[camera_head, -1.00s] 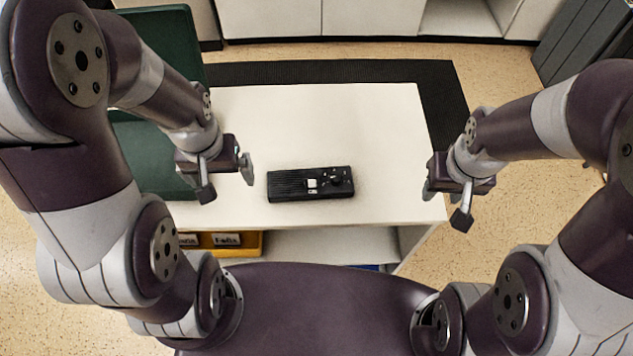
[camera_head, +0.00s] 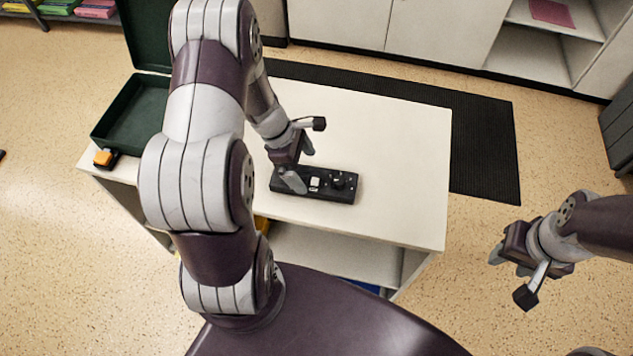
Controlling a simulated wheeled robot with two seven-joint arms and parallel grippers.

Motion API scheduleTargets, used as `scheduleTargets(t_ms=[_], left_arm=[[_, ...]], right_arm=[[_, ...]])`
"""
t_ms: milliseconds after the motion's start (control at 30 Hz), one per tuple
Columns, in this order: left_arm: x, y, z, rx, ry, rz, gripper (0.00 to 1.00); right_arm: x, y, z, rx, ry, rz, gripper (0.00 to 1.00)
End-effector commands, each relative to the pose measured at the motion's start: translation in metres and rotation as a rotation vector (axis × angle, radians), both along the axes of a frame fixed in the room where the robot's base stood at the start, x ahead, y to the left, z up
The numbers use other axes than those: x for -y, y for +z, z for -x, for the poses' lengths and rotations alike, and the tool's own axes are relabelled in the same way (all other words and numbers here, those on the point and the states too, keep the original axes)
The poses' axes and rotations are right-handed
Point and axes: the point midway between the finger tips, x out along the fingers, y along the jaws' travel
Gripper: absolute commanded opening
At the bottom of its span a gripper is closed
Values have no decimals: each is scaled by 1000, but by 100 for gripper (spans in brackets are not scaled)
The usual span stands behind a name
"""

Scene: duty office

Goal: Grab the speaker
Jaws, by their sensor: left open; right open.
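The speaker (camera_head: 336,184) is a long black box with a light square and a knob on top. It lies flat on the white table (camera_head: 400,150) near its front edge. My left gripper (camera_head: 303,166) is open over the left end of the speaker and hides part of that end. One finger overlaps the speaker in the picture; I cannot tell whether it touches. My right gripper (camera_head: 508,275) is open and empty, out to the right of the table over the floor.
An open green case (camera_head: 130,115) stands at the table's left, with a small orange and black object (camera_head: 105,158) in front of it. A black mat (camera_head: 487,150) lies on the floor behind the table. White cabinets (camera_head: 440,30) line the back. The table's right part is clear.

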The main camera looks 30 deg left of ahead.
Motion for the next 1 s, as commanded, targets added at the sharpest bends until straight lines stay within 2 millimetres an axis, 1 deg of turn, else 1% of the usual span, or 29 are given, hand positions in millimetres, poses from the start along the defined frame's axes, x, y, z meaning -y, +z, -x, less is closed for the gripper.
scheduleTargets(t_ms=[200,300,400,567,600,667,700,767,800,1000], left_arm=[[14,-34,-7,-3,-3,0,100],[19,-47,-9,-2,-4,0,100],[20,-51,-10,1,-3,-2,100],[20,-50,-10,1,-3,-2,100],[20,-50,-10,1,-3,-2,87],[20,-50,-10,1,-3,-1,67],[20,-50,-10,1,-3,-1,54],[20,-50,-10,1,-3,-1,35],[20,-50,-10,2,-2,-2,31],[20,-49,-10,2,-2,-2,30]], right_arm=[[0,-3,0,0,0,0,43],[0,-5,0,0,0,0,43],[0,-5,0,0,0,0,43],[0,-5,0,0,0,0,43],[0,-5,0,0,0,0,43],[0,-5,0,0,0,0,43],[0,-5,0,0,0,0,43],[0,-5,0,0,0,0,43],[0,-4,0,0,0,0,43],[0,-4,0,0,0,0,43]])
